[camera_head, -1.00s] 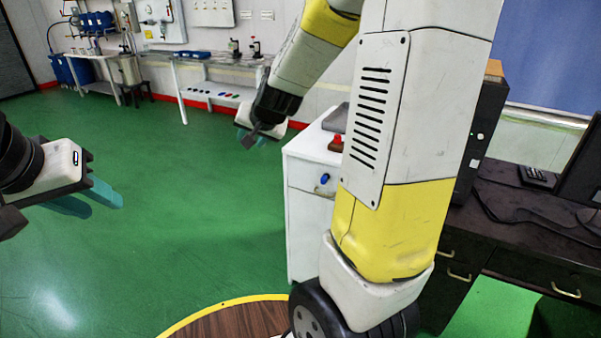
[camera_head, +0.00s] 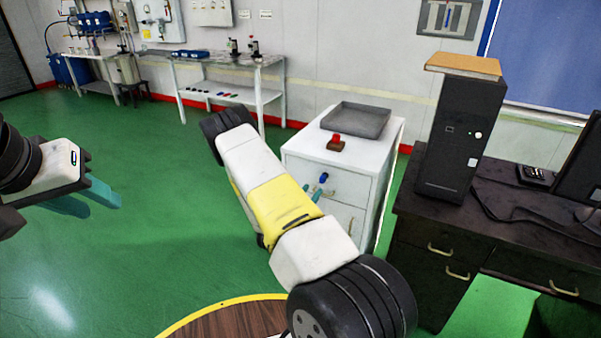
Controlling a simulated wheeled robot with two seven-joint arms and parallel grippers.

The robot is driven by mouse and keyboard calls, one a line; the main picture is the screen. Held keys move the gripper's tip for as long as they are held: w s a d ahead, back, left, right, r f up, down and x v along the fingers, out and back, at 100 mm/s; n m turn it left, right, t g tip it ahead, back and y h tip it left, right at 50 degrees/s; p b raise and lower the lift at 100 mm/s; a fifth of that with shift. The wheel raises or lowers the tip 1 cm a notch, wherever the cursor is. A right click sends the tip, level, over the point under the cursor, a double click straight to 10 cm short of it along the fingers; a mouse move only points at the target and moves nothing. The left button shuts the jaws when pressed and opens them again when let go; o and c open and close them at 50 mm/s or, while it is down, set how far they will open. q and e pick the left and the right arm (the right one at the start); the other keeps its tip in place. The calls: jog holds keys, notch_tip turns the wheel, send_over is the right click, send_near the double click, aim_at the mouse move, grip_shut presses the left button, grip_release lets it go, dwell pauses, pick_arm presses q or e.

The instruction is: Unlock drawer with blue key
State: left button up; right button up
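The blue key (camera_head: 323,178) is at the upper drawer front (camera_head: 345,186) of the white cabinet. It looks seated at the lock, but it is too small to tell how it sits. My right gripper (camera_head: 318,190) is at the drawer front just below the blue key; its teal fingertips show apart, and the rest is hidden behind my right arm. I cannot tell whether it touches the key. My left gripper (camera_head: 92,200) is at the left edge, open and empty, far from the cabinet.
On the cabinet top are a grey tray (camera_head: 356,120) and a red item on a brown block (camera_head: 336,144). A black computer tower (camera_head: 460,140) stands on the dark desk (camera_head: 500,225) at the right. Green floor lies open at the left.

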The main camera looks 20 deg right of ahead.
aim_at(321, 181)
jog(key=x, duration=0.7)
jog(key=shift+w+d, duration=0.15)
jog(key=shift+d, duration=0.15)
grip_shut()
